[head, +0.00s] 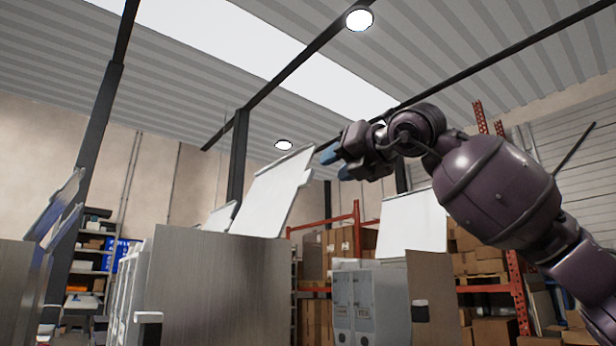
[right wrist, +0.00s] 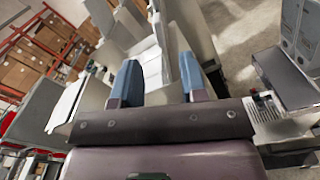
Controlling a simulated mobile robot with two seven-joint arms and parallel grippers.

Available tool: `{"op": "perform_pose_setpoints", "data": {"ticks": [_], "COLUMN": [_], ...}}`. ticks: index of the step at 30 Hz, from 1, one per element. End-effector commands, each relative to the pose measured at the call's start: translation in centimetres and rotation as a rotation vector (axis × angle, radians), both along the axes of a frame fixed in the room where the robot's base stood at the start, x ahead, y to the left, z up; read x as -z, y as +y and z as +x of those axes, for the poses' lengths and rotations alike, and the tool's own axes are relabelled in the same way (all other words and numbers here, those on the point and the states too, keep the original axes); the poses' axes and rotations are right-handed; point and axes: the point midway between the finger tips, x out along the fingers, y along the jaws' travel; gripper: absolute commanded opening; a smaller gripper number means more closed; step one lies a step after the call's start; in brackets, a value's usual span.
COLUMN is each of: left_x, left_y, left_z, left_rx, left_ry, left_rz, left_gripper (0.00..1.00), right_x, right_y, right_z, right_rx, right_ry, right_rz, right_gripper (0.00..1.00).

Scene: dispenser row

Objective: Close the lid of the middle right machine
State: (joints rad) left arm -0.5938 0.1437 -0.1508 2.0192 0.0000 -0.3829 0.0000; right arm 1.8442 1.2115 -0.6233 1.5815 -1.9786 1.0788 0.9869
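A machine with a grey metal side (head: 215,290) stands in the middle of the head view. Its pale lid (head: 270,190) is raised and tilted, so it is open. I cannot tell from the frames whether this is the middle right machine. My right gripper (head: 336,163) is held high, just right of the lid's upper right edge; contact is not clear. In the right wrist view its two blue fingers (right wrist: 161,78) are apart with nothing gripped, and pale machine parts (right wrist: 150,65) show beyond them. My left gripper is not in view.
Another raised lid (head: 220,216) shows behind the first. A further machine (head: 370,300) with a raised white lid (head: 412,222) stands to the right, and one (head: 18,285) at the left edge. Shelves with boxes (head: 470,265) are behind.

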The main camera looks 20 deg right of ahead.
Motion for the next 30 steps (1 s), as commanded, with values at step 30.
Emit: {"op": "perform_pose_setpoints", "data": {"ticks": [30], "left_x": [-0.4], "left_y": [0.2], "left_z": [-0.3], "left_rx": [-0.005], "left_ry": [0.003], "left_rz": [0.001], "left_gripper": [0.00], "right_x": [0.0], "right_y": [3.2], "right_z": [8.5], "right_rx": [-0.003], "right_ry": [-0.002], "right_rz": [-0.001], "right_gripper": [0.36]}}
